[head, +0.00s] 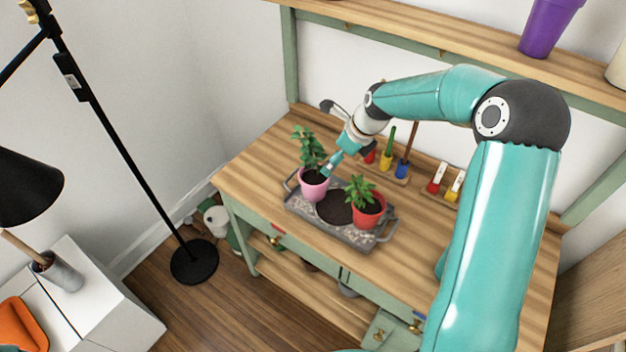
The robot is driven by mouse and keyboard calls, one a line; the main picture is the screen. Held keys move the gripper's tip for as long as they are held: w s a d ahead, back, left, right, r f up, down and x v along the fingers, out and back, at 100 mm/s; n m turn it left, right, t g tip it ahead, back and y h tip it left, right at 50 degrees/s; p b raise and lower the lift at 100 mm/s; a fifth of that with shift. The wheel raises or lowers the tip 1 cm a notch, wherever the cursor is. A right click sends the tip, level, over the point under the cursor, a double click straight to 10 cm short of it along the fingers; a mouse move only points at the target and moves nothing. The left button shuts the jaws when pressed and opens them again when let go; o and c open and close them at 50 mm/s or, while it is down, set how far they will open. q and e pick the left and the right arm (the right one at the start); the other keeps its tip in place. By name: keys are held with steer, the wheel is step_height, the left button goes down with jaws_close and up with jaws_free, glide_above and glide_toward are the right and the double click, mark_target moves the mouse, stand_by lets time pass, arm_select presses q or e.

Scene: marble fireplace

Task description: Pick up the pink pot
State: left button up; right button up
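The pink pot (314,188) holds a leafy green plant and stands upright at the left end of a grey tray (355,238) on the wooden bench. My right arm comes in from the right. My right gripper (328,168) reaches down to the right side of the pink pot, its teal tip at or just above the rim. I cannot tell whether it touches the pot or whether its fingers are open or shut. My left gripper is not in view.
A red pot (367,215) with a plant stands at the tray's right end, with dark soil (334,208) between the pots. Small coloured-handled tools stand along the bench back. A shelf above bears a purple pot (548,25). The bench's left front is clear. A black lamp (120,150) stands left.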

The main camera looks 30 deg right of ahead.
mark_target(315, 179)
steer(key=x, duration=0.5)
steer(key=a+p+x, duration=0.1)
steer(key=x, duration=0.2)
steer(key=shift+w+a+f, duration=0.1)
steer(key=shift+w, duration=0.4)
steer(key=shift+p+x, duration=0.6)
steer(key=shift+x, duration=2.65)
steer(key=c, duration=0.9)
steer(key=shift+c, duration=1.2)
